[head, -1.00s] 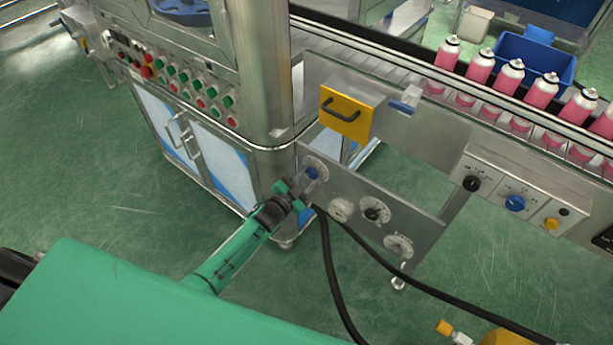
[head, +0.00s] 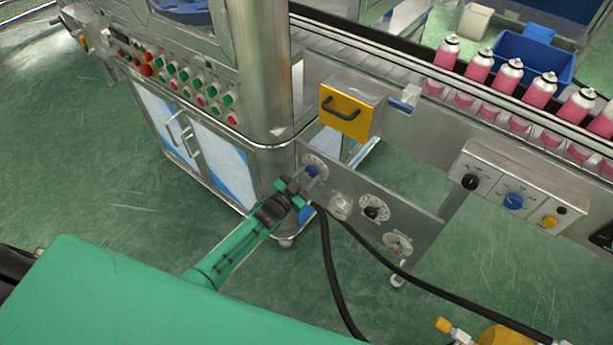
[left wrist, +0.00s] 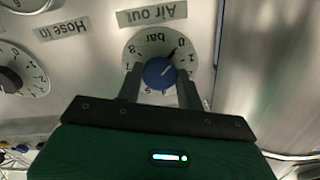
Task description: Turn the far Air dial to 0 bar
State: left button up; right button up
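The Air dial (head: 314,161) is at the left end of the slanted metal panel in the head view. In the left wrist view its round white scale (left wrist: 137,50) appears upside down beside the label "Air out". My left gripper (head: 305,183) is at this dial. Its fingers lie along both sides of the knob and look closed against it; part of the scale is hidden by them. I cannot see my right gripper.
More gauges and knobs (head: 375,208) sit along the same panel. Black hoses (head: 328,260) hang in front of it. Pink cans (head: 480,66) line the conveyor.

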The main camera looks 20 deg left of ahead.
pick_arm(q)
jog(key=o, duration=0.4)
jog(key=shift+o, duration=0.2)
pick_arm(e)
jog(key=shift+w+r, duration=0.1)
pick_arm(q)
jog(key=v, duration=1.3)
jog(key=shift+s, duration=0.4)
pick_arm(e)
jog(key=shift+f, duration=0.35)
pick_arm(q)
jog(key=shift+a, duration=0.1)
pick_arm(e)
jog(key=shift+s+a, duration=0.1)
jog(key=shift+s, duration=0.2)
